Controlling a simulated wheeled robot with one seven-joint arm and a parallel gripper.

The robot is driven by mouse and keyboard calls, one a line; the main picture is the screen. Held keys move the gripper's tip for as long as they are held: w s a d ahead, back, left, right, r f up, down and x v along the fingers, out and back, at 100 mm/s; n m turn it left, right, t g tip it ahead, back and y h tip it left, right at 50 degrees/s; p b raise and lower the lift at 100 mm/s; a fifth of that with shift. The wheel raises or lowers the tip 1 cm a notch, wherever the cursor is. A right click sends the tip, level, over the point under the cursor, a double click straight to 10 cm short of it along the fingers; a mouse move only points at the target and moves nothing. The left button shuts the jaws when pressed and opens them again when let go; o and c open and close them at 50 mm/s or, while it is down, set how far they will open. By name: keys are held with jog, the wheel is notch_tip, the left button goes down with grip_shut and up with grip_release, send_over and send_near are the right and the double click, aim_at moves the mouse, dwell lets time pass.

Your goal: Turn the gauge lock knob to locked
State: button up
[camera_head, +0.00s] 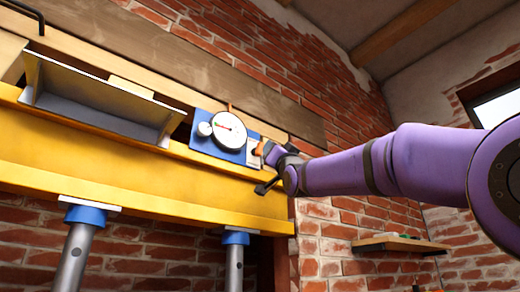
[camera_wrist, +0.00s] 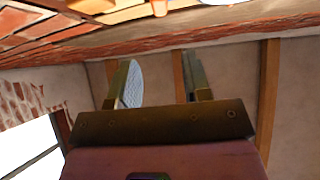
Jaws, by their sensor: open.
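A round white gauge (camera_head: 229,131) sits on a blue plate (camera_head: 233,155) on the yellow beam. A small pale round knob (camera_head: 204,129) is at the left of the dial. An orange part (camera_head: 268,150) shows at the plate's right end, close to my gripper (camera_head: 277,158); I cannot tell which of these is the lock knob, or whether the gripper touches the orange part. In the wrist view my gripper (camera_wrist: 160,80) has its two fingers apart with nothing between them. An orange piece (camera_wrist: 160,8) is cut off at that view's top edge.
The yellow beam (camera_head: 120,150) rests on posts with blue collars (camera_head: 86,215). An open metal tray (camera_head: 95,100) is left of the gauge, and a wooden plank (camera_head: 150,75) runs above. A small shelf (camera_head: 400,244) is on the brick wall at lower right.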

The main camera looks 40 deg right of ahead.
aim_at(261, 150)
jog(key=shift+m+g, duration=0.5)
jog(key=x, duration=0.3)
jog(key=w+f+x, duration=0.1)
jog(key=x, duration=0.2)
jog(key=a+x, duration=0.1)
jog(key=x, duration=0.2)
jog(key=shift+w, duration=0.4)
jog(key=shift+c, duration=0.4)
jog(key=c, duration=0.7)
